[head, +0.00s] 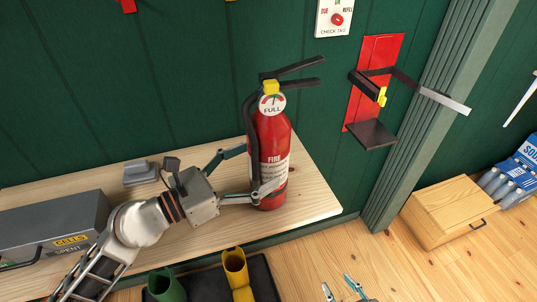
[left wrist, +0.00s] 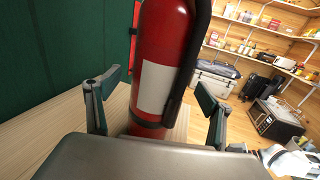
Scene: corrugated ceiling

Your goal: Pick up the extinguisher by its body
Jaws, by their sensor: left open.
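The red fire extinguisher (head: 270,165) stands upright on the wooden bench, with a white label, a gauge, a yellow piece and black levers on top. Its black hose runs down its left side. My left gripper (head: 257,168) is open, with one finger on the far side of the lower body and the other on the near side. In the left wrist view, the extinguisher body (left wrist: 162,60) stands between the two spread fingers (left wrist: 158,95), with gaps visible. My right gripper (head: 343,290) shows only its fingertips at the bottom edge, apart and empty.
The wooden bench (head: 315,205) ends just right of the extinguisher. A grey box (head: 50,225) and a small grey object (head: 140,173) are on it. A red wall bracket (head: 375,75) with a black shelf hangs at right. Yellow and green boots (head: 237,268) stand below.

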